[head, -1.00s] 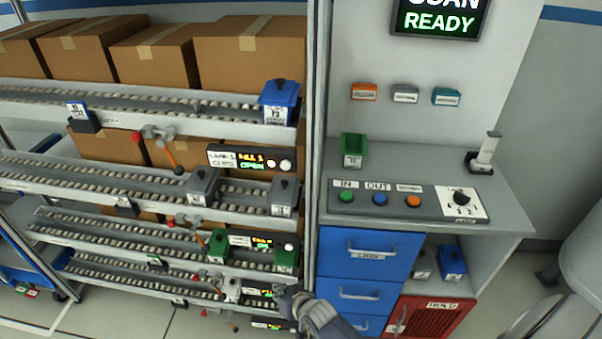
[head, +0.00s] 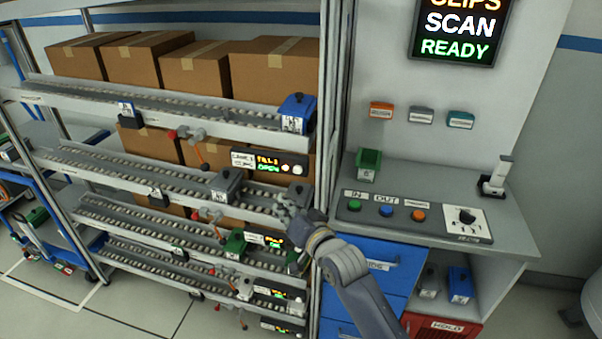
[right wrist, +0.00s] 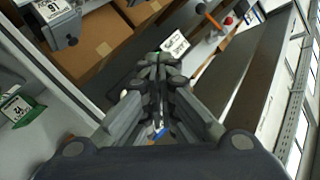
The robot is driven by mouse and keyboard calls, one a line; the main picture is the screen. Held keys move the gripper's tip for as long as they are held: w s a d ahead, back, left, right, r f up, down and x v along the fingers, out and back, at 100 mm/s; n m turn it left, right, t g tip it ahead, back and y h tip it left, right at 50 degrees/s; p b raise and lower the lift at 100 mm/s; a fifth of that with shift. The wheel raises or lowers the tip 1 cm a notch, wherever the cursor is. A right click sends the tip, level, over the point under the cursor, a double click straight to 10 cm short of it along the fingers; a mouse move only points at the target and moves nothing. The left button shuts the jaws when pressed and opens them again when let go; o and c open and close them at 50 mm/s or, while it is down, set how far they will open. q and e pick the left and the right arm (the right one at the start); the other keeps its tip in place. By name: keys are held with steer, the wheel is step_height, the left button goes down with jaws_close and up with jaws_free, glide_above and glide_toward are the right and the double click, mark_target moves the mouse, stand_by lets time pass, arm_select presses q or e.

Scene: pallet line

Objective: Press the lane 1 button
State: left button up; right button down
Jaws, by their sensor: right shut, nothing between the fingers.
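The lane 1 panel (head: 268,161) is a dark box on the rack's front edge in the head view. My right gripper (head: 290,204) is just below that panel, beside the rack's right post, apart from the buttons. In the right wrist view my right gripper (right wrist: 158,68) is shut and empty. A white label (right wrist: 175,45) shows just beyond its fingertips; I cannot tell which panel it belongs to. My left gripper is not in view.
A grey bin (head: 227,184) and a green bin (head: 236,243) sit on the lower lanes. A blue bin (head: 297,112) is above. Red and orange levers (head: 187,135) stick out from the rack. A console (head: 415,207) with buttons and a dial stands at right.

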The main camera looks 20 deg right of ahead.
mark_target(298, 170)
arm_select(q)
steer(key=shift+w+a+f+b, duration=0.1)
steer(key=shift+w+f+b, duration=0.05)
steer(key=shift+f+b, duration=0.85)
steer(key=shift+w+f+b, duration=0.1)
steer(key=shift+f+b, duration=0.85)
steer(key=shift+b, duration=0.05)
arm_select(e)
steer(key=w+d, duration=0.5)
steer(key=w, duration=0.2)
steer(key=shift+w, duration=0.25)
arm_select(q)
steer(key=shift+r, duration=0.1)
arm_select(e)
steer(key=shift+w+d, duration=0.2)
steer(key=shift+w, duration=0.15)
